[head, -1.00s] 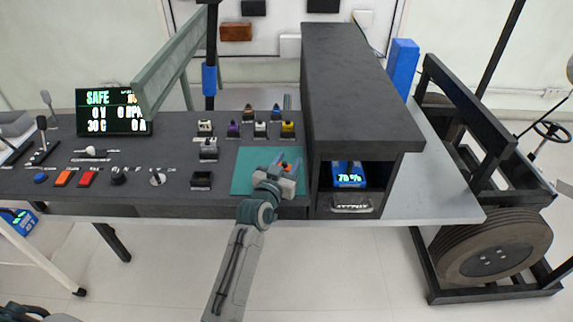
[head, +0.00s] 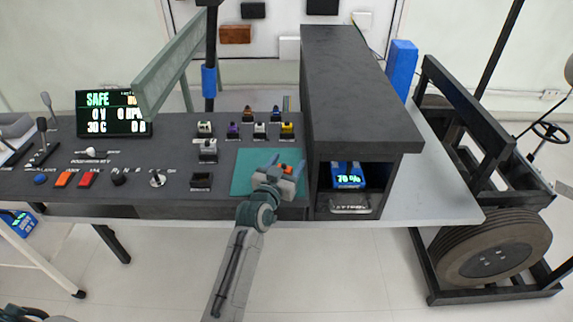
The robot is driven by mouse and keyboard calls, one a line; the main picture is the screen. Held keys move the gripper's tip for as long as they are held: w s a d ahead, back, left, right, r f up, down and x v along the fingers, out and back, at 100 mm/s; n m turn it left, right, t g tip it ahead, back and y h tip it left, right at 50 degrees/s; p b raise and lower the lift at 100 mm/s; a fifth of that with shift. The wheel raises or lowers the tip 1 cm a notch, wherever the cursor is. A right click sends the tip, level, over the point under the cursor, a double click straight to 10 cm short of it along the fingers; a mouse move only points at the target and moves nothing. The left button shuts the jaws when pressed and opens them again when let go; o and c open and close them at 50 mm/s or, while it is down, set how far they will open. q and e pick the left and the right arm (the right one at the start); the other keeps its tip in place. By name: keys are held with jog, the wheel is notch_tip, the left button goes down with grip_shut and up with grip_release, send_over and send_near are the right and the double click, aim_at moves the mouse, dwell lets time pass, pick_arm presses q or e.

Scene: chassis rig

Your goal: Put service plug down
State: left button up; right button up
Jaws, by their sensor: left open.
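The service plug (head: 286,169) shows as a small orange piece at the teal mat (head: 242,180), on the right part of the dark console. My left gripper (head: 285,166) is over the mat, with its fingers open on either side of the orange piece. The gripper body hides part of the plug. I cannot tell whether the fingers touch it or whether it rests fully on the mat. My right gripper is not in view.
A dark housing (head: 355,80) stands right of the mat, with a blue battery unit (head: 348,178) in its front bay. Several coloured plugs (head: 260,131) stand behind the mat. An empty-looking dark socket (head: 201,181) lies left of it. The display (head: 112,113) reads SAFE.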

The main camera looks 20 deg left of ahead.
pick_arm(q)
jog(key=shift+s, duration=0.6)
jog(key=s+a+b, duration=0.1)
jog(key=s, duration=0.9)
jog(key=shift+s+a+b, duration=0.15)
jog(key=shift+s+b, duration=0.25)
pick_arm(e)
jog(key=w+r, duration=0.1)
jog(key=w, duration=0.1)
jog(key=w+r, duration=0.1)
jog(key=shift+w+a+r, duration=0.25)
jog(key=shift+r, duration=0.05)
